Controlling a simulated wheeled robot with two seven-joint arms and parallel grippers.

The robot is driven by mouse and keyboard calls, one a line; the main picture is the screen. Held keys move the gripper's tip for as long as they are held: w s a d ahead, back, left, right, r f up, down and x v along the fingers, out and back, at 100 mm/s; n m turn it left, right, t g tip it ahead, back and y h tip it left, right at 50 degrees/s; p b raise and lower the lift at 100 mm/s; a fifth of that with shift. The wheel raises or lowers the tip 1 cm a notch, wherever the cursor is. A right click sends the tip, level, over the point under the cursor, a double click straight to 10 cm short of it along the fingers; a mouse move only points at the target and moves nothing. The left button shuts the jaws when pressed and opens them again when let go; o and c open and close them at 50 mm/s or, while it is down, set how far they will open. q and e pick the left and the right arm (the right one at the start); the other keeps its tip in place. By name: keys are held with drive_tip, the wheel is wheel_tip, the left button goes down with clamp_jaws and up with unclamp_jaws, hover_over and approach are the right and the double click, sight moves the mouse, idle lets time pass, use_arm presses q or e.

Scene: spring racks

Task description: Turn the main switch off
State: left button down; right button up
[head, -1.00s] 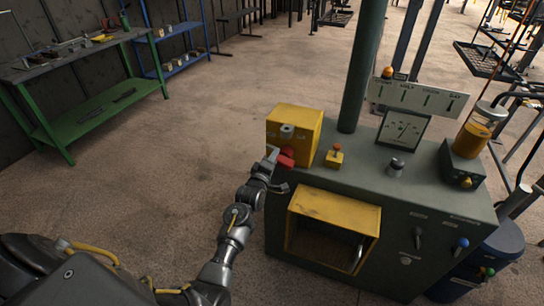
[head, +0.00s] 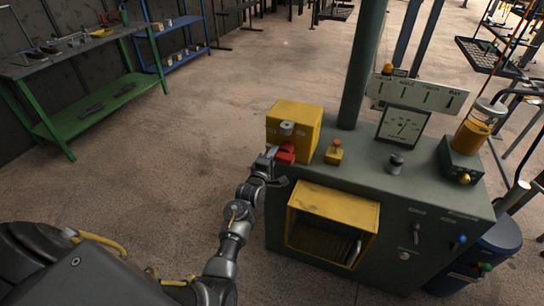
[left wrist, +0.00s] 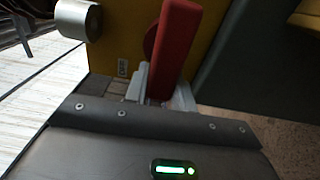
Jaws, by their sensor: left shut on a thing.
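The main switch is a yellow box (head: 287,117) on the left end of the grey cabinet top, with a red handle (head: 286,151) on its front. My left gripper (head: 277,160) is at the handle, in front of the box. In the left wrist view the red handle (left wrist: 176,45) stands upright and slightly tilted before the yellow box (left wrist: 121,30). Its lower end is between the fingers of my left gripper (left wrist: 160,93), which are shut on it. The fingers partly hide that lower end. My right gripper is not in view.
The grey cabinet (head: 440,190) carries a small yellow button box (head: 334,156), a dial gauge (head: 402,127) and a glass jar (head: 477,128). An open yellow bin (head: 335,205) juts from its front. A green workbench (head: 90,108) stands at the left. The floor between is clear.

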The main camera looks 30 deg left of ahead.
use_arm(q)
drive_tip(key=c, duration=1.2)
unclamp_jaws()
drive_tip(key=shift+d+f, duration=0.3)
drive_tip(key=shift+d, duration=0.45)
drive_tip(key=shift+o, duration=0.2)
drive_tip(key=shift+d+r, duration=0.1)
drive_tip(key=shift+r, duration=0.05)
drive_tip(key=shift+a+r, duration=0.1)
drive_tip(key=shift+a, duration=0.25)
drive_tip(key=s+d+b, duration=0.1)
drive_tip(key=s, duration=0.9)
drive_tip(key=shift+s, duration=0.35)
